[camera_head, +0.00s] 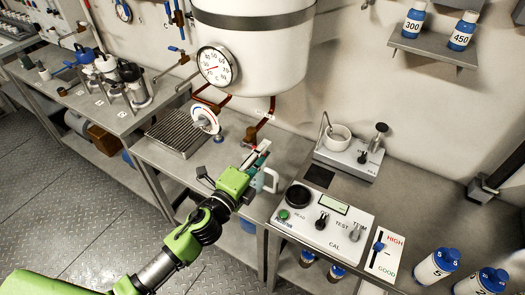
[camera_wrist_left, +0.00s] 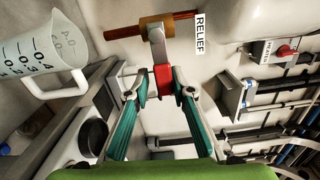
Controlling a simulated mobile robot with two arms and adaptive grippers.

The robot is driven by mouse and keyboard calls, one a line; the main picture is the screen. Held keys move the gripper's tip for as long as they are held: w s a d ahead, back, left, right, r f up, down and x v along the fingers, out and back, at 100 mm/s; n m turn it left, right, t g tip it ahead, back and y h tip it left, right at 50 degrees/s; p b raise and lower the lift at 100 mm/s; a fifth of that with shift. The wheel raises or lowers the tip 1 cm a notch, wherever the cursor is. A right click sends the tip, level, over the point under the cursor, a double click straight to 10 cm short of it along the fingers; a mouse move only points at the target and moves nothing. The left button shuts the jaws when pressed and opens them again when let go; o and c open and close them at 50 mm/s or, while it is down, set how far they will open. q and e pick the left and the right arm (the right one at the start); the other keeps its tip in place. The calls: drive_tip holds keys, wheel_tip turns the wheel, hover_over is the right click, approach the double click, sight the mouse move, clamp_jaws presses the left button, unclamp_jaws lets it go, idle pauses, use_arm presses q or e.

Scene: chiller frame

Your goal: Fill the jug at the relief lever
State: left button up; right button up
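The relief lever's red handle (camera_wrist_left: 163,78) hangs from a brass valve body (camera_wrist_left: 168,27) beside the RELIEF label (camera_wrist_left: 200,34). My left gripper (camera_wrist_left: 162,90) has its teal fingers apart, one on each side of the red handle. A gap shows on the left side; contact on the right side is unclear. The clear jug (camera_wrist_left: 35,45) with dark scale marks and a white handle is at the upper left of the left wrist view. In the head view the left gripper (camera_head: 262,152) is by the valve, and the jug's pale handle (camera_head: 271,180) shows beside it. My right gripper is not in view.
A white tank with a round dial gauge (camera_head: 214,66) hangs above the bench. A drain grille (camera_head: 178,132) and a round dial (camera_head: 205,119) are left of the gripper. A test panel (camera_head: 323,217) stands to the right.

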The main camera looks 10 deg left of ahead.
use_arm(q)
drive_tip(key=shift+o, duration=0.3)
drive_tip(key=shift+f, duration=0.1)
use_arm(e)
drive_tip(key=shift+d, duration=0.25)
use_arm(q)
drive_tip(key=v, duration=1.2)
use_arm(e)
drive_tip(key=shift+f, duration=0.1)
use_arm(q)
drive_tip(key=shift+n, duration=0.5)
drive_tip(key=p+x, duration=0.1)
drive_tip(key=x, duration=0.3)
drive_tip(key=p+x, duration=0.1)
drive_tip(key=x, duration=0.3)
drive_tip(key=p+x, duration=0.1)
drive_tip(key=x, duration=0.3)
drive_tip(key=shift+a+r, duration=0.35)
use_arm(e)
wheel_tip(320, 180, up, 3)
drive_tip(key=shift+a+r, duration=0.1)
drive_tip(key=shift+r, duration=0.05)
